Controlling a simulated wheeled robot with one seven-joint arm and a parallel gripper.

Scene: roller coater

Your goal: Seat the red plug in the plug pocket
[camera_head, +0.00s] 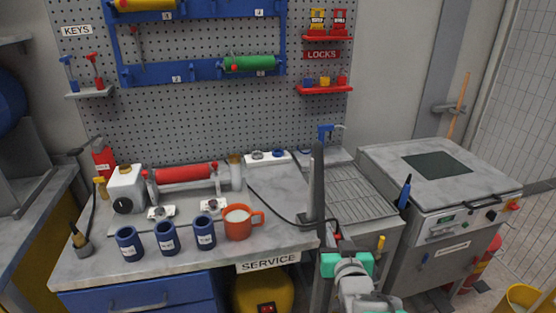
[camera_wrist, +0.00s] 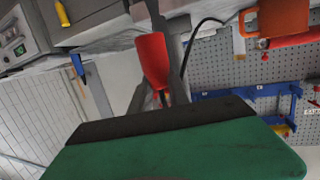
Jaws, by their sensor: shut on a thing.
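My gripper (camera_head: 346,262), with green fingers, is in front of the bench's right end in the head view. It is shut on the red plug (camera_head: 337,237), of which only a small red part shows above the fingers. The fingers hide the grip itself. I cannot make out the plug pocket in either view.
A grey upright post (camera_head: 316,185) stands close beside my gripper, with a black cable (camera_head: 272,208) running towards it. An orange mug (camera_head: 239,228) and blue cups (camera_head: 166,238) stand on the bench (camera_head: 85,268). A grey cabinet (camera_head: 440,235) stands to the right.

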